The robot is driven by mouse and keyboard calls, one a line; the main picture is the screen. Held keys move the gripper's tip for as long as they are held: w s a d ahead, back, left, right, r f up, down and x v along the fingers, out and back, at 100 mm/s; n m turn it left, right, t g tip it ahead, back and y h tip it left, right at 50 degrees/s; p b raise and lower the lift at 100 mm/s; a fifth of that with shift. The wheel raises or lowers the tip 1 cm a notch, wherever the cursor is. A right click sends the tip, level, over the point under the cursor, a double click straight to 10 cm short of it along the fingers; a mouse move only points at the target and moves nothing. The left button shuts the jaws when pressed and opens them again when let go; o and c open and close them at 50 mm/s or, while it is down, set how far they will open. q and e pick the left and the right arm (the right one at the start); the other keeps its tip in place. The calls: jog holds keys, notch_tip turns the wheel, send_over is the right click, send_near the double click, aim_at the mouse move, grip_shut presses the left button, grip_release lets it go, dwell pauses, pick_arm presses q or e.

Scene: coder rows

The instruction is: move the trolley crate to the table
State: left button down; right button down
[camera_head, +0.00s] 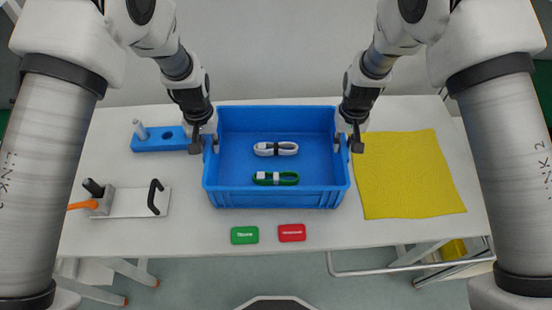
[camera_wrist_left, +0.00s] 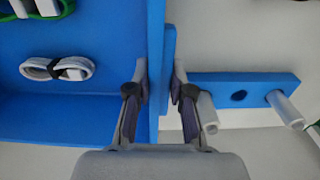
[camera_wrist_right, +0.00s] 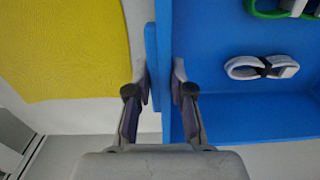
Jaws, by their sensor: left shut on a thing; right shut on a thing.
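The blue crate (camera_head: 278,197) is over the middle of the white table (camera_head: 120,235); I cannot tell whether it touches the top. Inside lie a white coiled cable (camera_head: 276,148) and a green coiled cable (camera_head: 275,178). My left gripper (camera_head: 209,143) is shut on the crate's left wall, which shows between its fingers in the left wrist view (camera_wrist_left: 157,85). My right gripper (camera_head: 344,142) is shut on the right wall, which shows between its fingers in the right wrist view (camera_wrist_right: 162,85). No trolley can be made out.
A yellow cloth (camera_head: 408,175) lies close right of the crate. A blue block with pegs (camera_head: 160,139) and a clamp fixture with an orange handle (camera_head: 128,203) are at left. Green (camera_head: 244,235) and red (camera_head: 292,232) cases lie at the near edge.

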jog(key=shift+r, duration=0.1)
